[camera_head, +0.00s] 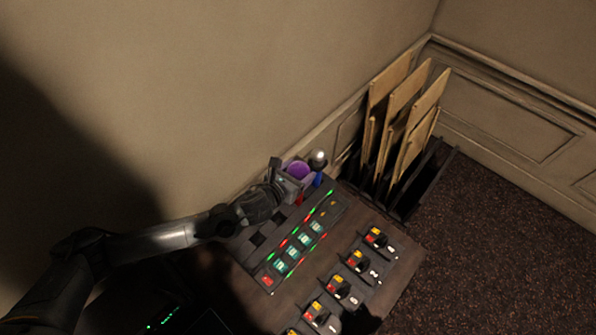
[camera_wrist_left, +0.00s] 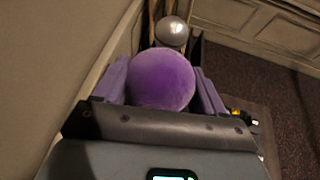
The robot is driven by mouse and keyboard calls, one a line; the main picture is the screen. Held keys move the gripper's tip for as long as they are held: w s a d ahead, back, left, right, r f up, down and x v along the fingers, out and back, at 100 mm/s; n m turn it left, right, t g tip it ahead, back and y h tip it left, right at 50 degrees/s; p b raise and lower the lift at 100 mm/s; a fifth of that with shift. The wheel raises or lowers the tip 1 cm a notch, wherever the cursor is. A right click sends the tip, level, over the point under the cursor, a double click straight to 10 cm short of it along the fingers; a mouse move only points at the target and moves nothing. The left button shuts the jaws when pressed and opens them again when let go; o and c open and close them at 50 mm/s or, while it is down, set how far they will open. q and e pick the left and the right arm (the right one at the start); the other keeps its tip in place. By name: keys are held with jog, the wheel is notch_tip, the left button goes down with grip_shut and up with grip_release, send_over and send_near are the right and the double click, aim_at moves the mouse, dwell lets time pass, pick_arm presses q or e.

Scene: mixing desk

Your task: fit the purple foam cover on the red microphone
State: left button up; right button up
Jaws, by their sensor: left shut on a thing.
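The purple foam cover (camera_head: 299,169) is a round ball at the back edge of the mixing desk. My left gripper (camera_head: 291,180) is shut on it; in the left wrist view the cover (camera_wrist_left: 161,79) sits between the two fingers (camera_wrist_left: 162,88). A small red part, likely the red microphone (camera_head: 299,200), shows just below the gripper and cover. Its head is not visible, and I cannot tell whether the cover is around it or only above it. My right gripper is not in view.
A blue microphone (camera_head: 318,180) with a bare silver head (camera_head: 319,157) stands close to the right of the cover. The desk (camera_head: 390,287) has lit buttons and several switch blocks. A black rack with wooden boards (camera_head: 402,105) stands behind right, near the wall.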

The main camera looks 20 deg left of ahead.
pick_arm(q)
jog(key=shift+f+b, duration=0.3)
jog(key=shift+f, duration=0.2)
dwell(0.4)
jog(key=o, duration=1.1)
jog(key=shift+p+v, duration=0.75)
jog(key=shift+v, duration=0.75)
jog(key=shift+p+v, duration=0.8)
jog(key=shift+v, duration=1.2)
jog(key=shift+f, duration=0.1)
